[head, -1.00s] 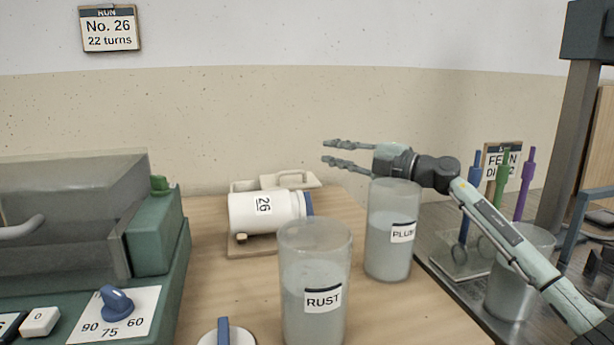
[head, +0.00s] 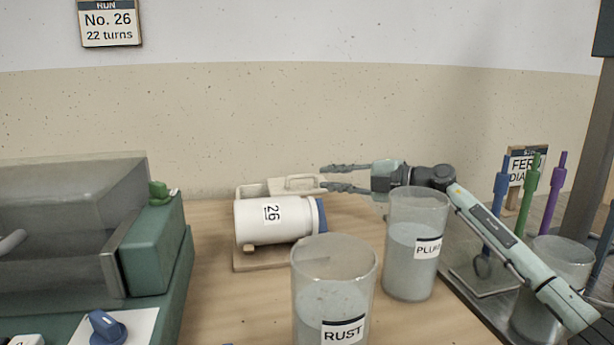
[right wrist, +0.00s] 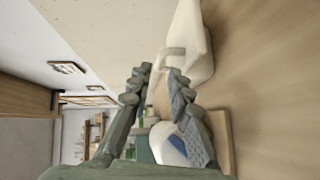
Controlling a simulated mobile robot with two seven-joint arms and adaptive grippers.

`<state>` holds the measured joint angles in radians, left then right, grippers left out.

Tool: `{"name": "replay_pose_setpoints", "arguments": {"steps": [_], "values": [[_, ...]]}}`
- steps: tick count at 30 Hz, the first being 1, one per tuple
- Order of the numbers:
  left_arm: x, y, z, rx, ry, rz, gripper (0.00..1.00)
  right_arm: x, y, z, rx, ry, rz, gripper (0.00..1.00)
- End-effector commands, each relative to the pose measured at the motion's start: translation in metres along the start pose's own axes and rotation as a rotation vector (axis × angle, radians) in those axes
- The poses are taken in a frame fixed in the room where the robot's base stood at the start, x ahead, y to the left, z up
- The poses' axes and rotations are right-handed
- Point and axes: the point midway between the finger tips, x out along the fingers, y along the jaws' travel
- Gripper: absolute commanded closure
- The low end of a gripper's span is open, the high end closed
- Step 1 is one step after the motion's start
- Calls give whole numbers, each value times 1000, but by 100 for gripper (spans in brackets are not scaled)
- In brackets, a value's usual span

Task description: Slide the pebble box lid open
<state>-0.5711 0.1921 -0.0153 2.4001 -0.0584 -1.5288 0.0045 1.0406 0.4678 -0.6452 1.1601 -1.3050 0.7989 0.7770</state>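The cream pebble box (head: 251,190) stands behind the white jar, which hides much of its front. Its lid (head: 322,187) lies on top with an arched handle (head: 303,182) and reaches out at the right. My right gripper (head: 332,178) is open and empty, its fingers pointing left, just right of the handle at about its height. In the right wrist view, the handle (right wrist: 172,52) shows just beyond the fingertips, not clearly between them. I cannot tell whether any finger touches the lid. My left gripper is not in view.
A white jar marked 26 (head: 270,221) lies on a wooden stand in front of the box. Clear beakers RUST (head: 333,290) and PLUM (head: 412,265) stand nearer, PLUM beside my right arm. A green machine (head: 155,245) fills the left.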

Motion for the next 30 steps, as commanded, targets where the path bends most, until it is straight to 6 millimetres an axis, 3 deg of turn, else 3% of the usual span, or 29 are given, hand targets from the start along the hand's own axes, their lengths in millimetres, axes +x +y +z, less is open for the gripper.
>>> {"name": "replay_pose_setpoints", "arguments": {"steps": [6,12,23,27,30], "values": [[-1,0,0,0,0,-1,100,38,1,-1,1,2,1,81],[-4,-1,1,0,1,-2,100,60,1,0,0,0,1,81],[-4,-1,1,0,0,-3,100,66,0,0,0,-1,0,81],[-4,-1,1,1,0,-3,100,66,0,0,0,0,0,99],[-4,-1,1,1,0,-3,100,66,0,0,0,0,0,100]]}}
